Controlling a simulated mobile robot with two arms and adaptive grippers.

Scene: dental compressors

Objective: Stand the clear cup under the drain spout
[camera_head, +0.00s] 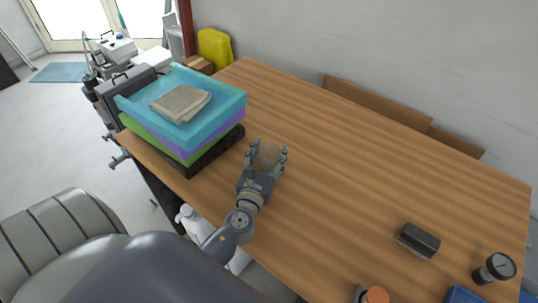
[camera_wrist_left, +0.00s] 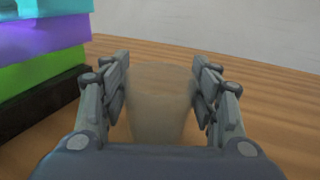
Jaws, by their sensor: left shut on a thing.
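The clear cup (camera_wrist_left: 160,100) is a see-through, faintly brownish tumbler between the fingers of my left gripper (camera_wrist_left: 162,85). In the head view the cup (camera_head: 267,156) shows faintly between the fingertips of the left gripper (camera_head: 266,160). The gripper is shut on it, with a finger on each side. The cup looks upright; whether its base touches the table is unclear. My right gripper is not in view. I cannot make out a drain spout in either view.
A stack of coloured trays (camera_head: 219,112) with a folded cloth (camera_head: 181,103) stands just left of the gripper on the wooden table (camera_head: 340,160). A dark block (camera_head: 418,241), a gauge (camera_head: 494,268) and an orange-topped item (camera_head: 376,295) lie at the right. The table's middle is clear.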

